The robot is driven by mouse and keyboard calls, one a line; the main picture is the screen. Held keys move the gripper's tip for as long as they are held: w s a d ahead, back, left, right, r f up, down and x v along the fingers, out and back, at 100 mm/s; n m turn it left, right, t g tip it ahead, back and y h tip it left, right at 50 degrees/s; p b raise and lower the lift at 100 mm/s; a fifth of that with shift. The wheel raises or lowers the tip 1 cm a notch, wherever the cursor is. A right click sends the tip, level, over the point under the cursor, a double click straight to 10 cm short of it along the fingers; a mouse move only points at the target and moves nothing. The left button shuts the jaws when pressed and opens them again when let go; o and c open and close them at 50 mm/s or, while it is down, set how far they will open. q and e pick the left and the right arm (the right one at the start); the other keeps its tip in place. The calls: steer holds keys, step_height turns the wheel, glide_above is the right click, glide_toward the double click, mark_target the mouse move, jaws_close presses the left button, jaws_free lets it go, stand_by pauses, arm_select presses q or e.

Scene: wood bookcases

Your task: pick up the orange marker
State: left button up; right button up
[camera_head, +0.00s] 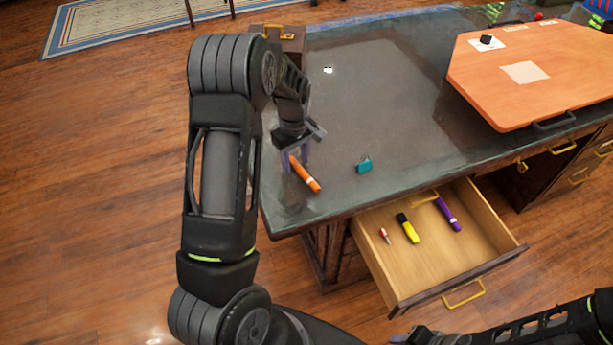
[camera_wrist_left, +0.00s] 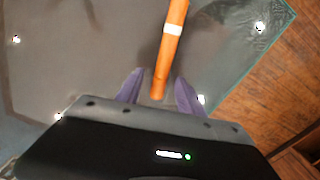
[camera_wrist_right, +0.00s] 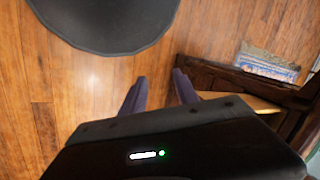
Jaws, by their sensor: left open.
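The orange marker (camera_head: 305,175) lies on the dark desk top near its front left corner. It has a white band and also shows in the left wrist view (camera_wrist_left: 174,47). My left gripper (camera_head: 293,160) is at the marker's far end, open. In the left wrist view the two purple fingers of this gripper (camera_wrist_left: 158,84) stand apart, one on each side of the marker's near end, with gaps. My right gripper (camera_wrist_right: 157,80) is open and empty, away from the marker; it is only partly visible at the bottom of the head view.
A teal object (camera_head: 364,164) lies on the desk (camera_head: 400,100) right of the marker. An open drawer (camera_head: 420,262) below holds a yellow marker (camera_head: 408,228), a purple marker (camera_head: 447,214) and a small red-and-white item (camera_head: 384,236). An orange board (camera_head: 545,85) sits at the right.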

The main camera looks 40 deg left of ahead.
arm_select(q)
jaws_close()
stand_by(0.4)
